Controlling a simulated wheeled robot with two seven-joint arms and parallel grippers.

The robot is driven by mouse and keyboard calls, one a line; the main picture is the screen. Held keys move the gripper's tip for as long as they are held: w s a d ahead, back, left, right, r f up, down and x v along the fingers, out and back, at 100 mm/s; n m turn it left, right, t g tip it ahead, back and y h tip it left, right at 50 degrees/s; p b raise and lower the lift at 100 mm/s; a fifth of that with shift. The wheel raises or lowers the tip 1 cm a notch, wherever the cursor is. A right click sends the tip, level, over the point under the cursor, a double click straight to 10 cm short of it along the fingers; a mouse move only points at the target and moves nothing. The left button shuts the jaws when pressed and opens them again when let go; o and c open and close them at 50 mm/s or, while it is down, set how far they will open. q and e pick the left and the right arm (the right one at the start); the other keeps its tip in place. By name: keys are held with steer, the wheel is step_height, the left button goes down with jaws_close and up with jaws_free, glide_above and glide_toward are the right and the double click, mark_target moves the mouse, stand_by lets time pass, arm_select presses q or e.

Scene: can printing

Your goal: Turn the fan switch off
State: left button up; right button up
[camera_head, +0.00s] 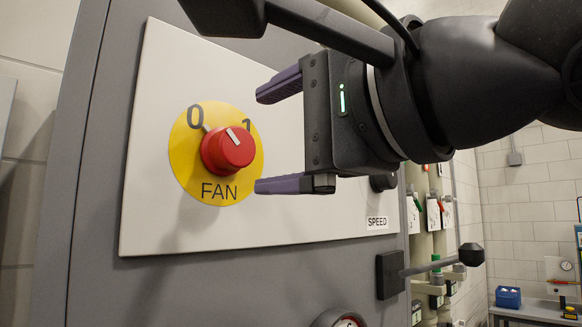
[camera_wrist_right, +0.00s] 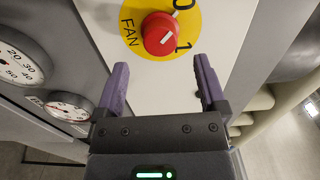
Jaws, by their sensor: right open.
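The fan switch is a red round knob (camera_head: 228,151) on a yellow disc (camera_head: 187,166) marked 0, 1 and FAN, on a pale panel. A white line on the knob's face lies on the side toward the 0 and 1; I cannot tell exactly which it points to. The red knob (camera_wrist_right: 159,34) also shows in the right wrist view, ahead of the fingers. My right gripper (camera_head: 262,140) is open and empty, its purple fingers above and below the knob's level in the head view. The fingertips (camera_wrist_right: 162,64) look apart from the knob. My left gripper is not seen.
A black lever (camera_head: 435,266) sticks out at the lower right. Round gauges (camera_wrist_right: 68,106) sit left of the panel in the wrist view. A blue box (camera_head: 508,297) stands far right.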

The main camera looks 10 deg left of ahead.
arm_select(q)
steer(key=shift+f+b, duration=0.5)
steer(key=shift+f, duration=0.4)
arm_select(e)
steer(key=v, duration=0.5)
